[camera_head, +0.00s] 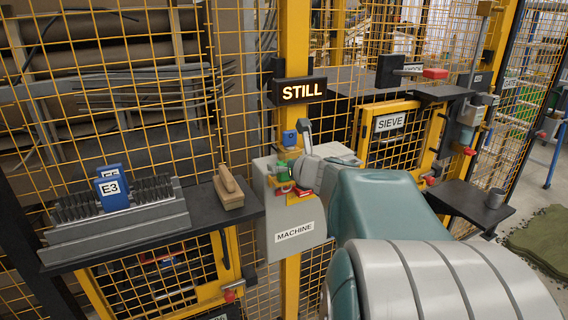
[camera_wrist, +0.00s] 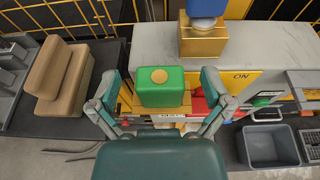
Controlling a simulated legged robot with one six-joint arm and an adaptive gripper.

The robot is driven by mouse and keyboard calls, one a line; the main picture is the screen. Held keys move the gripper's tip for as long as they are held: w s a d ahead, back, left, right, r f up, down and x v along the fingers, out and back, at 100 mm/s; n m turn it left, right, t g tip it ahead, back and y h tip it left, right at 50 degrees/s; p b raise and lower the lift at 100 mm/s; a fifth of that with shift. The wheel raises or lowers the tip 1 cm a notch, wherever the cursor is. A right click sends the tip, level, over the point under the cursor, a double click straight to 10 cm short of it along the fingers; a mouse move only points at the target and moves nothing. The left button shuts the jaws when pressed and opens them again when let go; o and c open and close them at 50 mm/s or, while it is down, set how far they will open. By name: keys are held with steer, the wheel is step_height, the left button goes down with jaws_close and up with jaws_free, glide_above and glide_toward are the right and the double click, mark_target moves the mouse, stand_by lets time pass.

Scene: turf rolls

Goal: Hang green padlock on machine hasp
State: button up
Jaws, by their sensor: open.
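The green padlock (camera_wrist: 165,86) sits between my two fingers in the wrist view, with a round brass spot on its top face. It also shows in the head view (camera_head: 282,173) at the front of the grey machine box (camera_head: 296,237) labelled MACHINE. My gripper (camera_wrist: 160,92) is open, one finger on each side of the padlock, with small gaps visible. The machine's hasp is mostly hidden by the padlock and my gripper; yellow metal (camera_head: 300,198) shows around it. I cannot tell whether the shackle is through the hasp.
A blue padlock-like block (camera_head: 289,138) stands on top of the machine box. Red parts (camera_wrist: 200,107) lie close by the right finger. A wooden brush (camera_head: 228,191) and blue E3 tag (camera_head: 111,188) are on the left shelf (camera_head: 215,210). A yellow post (camera_head: 294,40) rises behind.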

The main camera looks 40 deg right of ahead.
steer(key=v, duration=0.7)
steer(key=shift+s, duration=0.25)
steer(key=shift+a, duration=0.1)
